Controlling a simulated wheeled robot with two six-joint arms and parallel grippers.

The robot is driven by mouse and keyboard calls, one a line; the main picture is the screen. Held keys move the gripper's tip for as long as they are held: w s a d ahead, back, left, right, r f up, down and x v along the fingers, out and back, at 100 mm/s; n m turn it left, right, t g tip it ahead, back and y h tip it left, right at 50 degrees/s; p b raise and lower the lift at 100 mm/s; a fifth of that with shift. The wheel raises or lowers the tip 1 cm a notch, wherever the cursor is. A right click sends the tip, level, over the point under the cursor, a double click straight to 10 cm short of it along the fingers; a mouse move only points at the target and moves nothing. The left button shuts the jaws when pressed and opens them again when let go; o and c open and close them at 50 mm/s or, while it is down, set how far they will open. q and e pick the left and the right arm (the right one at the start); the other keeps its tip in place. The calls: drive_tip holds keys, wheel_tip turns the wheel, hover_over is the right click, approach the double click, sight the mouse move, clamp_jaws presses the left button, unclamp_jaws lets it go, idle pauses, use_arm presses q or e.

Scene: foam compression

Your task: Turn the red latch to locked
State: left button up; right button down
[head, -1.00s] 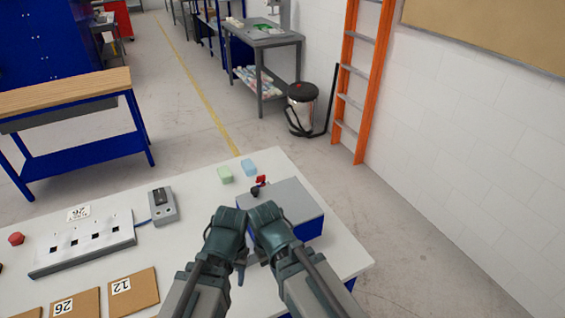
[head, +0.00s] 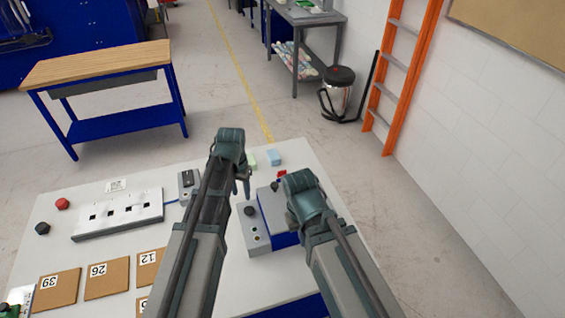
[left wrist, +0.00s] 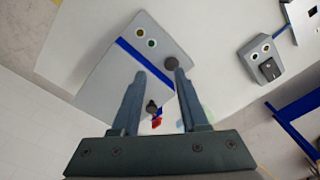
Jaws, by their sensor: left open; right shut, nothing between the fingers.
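My left gripper (head: 243,187) is open and empty, above the table at the left of the box. My right gripper (head: 292,218) is over the box; its fingers are mostly hidden. It is shut and empty. Whether either gripper touches the box cannot be told.
The box's front panel (head: 255,239) has a dark round knob (head: 250,211) and small buttons. A grey switch box (head: 188,184), a white socket strip (head: 118,215) and numbered cardboard pieces (head: 107,280) lie to the left.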

use_arm(q)
drive_tip(key=w+d+m, duration=0.3)
drive_tip(key=w, duration=0.4)
drive_tip(key=w+d+m, duration=0.2)
drive_tip(key=w+d, duration=0.2)
drive_tip(key=w, duration=0.4)
drive_tip(key=m, duration=0.5)
hover_over(282, 171)
drive_tip(key=shift+g, duration=0.3)
wheel_tip(282, 171, down, 14)
drive_tip(key=b, duration=1.4)
drive_tip(key=shift+r, duration=0.1)
drive_tip(key=shift+c, duration=0.3)
clamp_jaws()
